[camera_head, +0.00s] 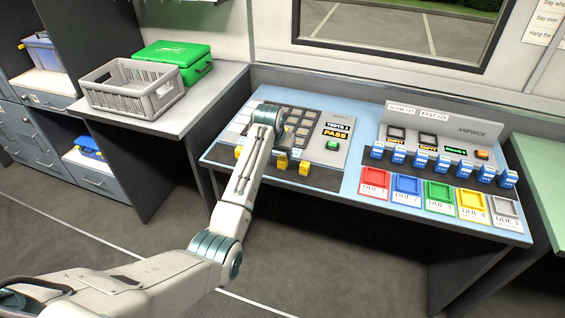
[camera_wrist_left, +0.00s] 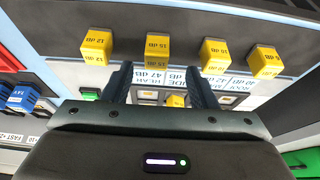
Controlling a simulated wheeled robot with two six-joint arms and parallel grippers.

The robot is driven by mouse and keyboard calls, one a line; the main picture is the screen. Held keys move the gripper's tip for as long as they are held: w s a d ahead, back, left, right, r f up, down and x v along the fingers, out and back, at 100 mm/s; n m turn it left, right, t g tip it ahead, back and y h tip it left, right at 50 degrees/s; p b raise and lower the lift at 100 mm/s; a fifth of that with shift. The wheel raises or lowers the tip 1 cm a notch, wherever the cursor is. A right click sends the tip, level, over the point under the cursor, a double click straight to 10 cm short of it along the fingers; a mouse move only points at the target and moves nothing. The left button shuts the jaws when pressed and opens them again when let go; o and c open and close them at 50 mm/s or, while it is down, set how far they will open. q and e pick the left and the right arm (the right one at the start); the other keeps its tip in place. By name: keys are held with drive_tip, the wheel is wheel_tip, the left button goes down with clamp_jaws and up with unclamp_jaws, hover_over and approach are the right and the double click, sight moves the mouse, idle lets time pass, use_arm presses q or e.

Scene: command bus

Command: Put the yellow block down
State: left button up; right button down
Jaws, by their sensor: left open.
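Several yellow blocks with dB labels stand in a row along the front of the left panel, among them one at the front (camera_head: 282,160) in the head view. In the wrist view the row crosses the top, with the 15 dB block (camera_wrist_left: 157,48) near the middle. A yellow block (camera_wrist_left: 175,101) also shows low between my left fingers, at the panel's slots; it looks apart from both fingers. My left gripper (camera_wrist_left: 160,75) is open over the panel (camera_head: 325,178). In the head view my arm hides the fingertips and part of the row. My right gripper is out of view.
The right panel (camera_head: 470,130) has a row of blue blocks (camera_head: 443,163) and coloured trays, including a red one (camera_head: 374,182). A grey crate (camera_head: 130,88) and a green case (camera_head: 178,56) stand on the left counter. The panel screen (camera_head: 335,132) reads PASS.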

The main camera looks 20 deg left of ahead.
sight(282, 158)
use_arm(q)
drive_tip(key=shift+d+p+x, duration=0.2)
drive_tip(key=shift+p+x, duration=0.5)
drive_tip(key=shift+x, duration=2.1)
drive_tip(key=shift+r, duration=0.1)
clamp_jaws()
